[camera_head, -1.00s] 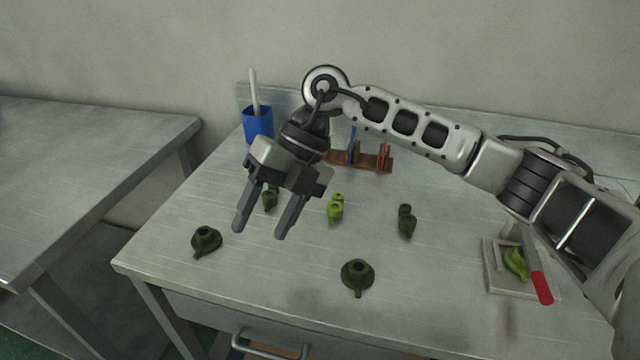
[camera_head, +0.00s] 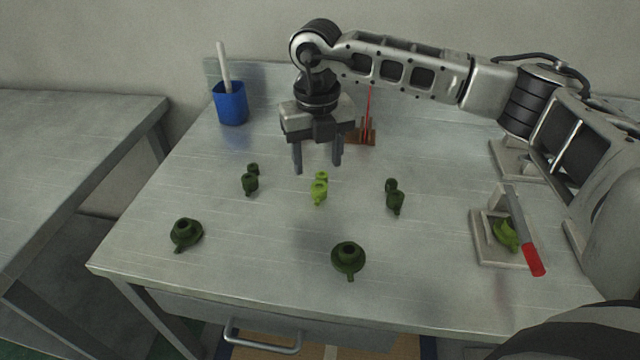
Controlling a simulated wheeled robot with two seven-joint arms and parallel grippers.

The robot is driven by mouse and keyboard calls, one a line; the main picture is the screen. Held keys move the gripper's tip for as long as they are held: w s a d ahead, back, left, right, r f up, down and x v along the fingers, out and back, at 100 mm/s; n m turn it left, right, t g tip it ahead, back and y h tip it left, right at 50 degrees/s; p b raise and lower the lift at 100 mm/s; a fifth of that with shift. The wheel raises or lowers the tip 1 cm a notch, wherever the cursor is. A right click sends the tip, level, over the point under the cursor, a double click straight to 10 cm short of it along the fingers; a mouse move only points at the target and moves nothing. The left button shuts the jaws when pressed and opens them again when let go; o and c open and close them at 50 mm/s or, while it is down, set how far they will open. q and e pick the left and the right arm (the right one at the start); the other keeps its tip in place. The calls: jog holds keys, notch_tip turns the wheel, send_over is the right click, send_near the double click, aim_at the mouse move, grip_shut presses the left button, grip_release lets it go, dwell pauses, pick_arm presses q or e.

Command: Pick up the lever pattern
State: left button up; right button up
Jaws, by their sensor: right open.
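Several green wax patterns stand or lie on the metal table. A bright green pattern with two knobs (camera_head: 319,190), lever-like in shape, is near the middle. A dark green two-knobbed pattern (camera_head: 250,180) is left of it, and another dark one (camera_head: 395,197) is to its right. No label shows which is the lever pattern. My right gripper (camera_head: 317,168) points down with its fingers apart and empty. Its tips show just above and behind the bright green pattern, not touching it. My left gripper is out of view.
Two dark flanged patterns, left (camera_head: 186,234) and right (camera_head: 348,259), are nearer the front edge. A mold plate (camera_head: 484,255) with a green piece and a red-tipped tool is at right. A blue cup (camera_head: 231,104) and a brown rack (camera_head: 371,138) stand at the back.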

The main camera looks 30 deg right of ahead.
aim_at(319, 185)
jog(key=shift+s+f+p, duration=0.1)
jog(key=shift+f+p, duration=0.45)
jog(key=shift+f, duration=2.15)
jog(key=c, duration=1)
